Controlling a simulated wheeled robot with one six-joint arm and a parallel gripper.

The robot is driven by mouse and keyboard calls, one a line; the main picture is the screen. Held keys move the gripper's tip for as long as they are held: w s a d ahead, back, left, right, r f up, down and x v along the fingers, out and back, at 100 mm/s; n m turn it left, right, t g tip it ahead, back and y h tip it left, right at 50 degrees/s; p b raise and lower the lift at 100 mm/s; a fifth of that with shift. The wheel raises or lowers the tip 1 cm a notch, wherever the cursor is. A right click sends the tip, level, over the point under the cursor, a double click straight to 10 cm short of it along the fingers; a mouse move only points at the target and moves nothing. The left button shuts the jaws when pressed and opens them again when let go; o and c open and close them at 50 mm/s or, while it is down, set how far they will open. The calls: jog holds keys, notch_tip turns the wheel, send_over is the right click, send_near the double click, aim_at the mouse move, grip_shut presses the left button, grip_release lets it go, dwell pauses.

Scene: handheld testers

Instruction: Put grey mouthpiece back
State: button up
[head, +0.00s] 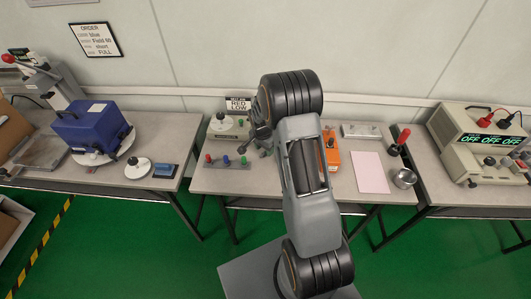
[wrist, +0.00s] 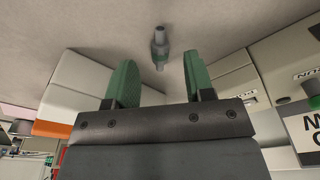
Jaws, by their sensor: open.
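A small grey mouthpiece (wrist: 160,47), a stepped cylinder with a wider middle, is on the grey table top in the wrist view. It shows ahead of the gap between my fingertips, apart from both. My gripper (wrist: 158,82) has two green finger pads, spread open with nothing between them. In the head view my gripper (head: 264,150) is low over the middle table, partly hidden by my arm. I cannot make out the grey mouthpiece there. A low grey rack (head: 234,167) holding red, blue and green pieces is left of my gripper.
A beige device (head: 222,130) stands behind the rack, near a RED LOW sign (head: 238,104).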

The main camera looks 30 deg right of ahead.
aim_at(265, 153)
jog(key=shift+d+f, duration=0.1)
jog(key=shift+f, duration=1.05)
grip_shut()
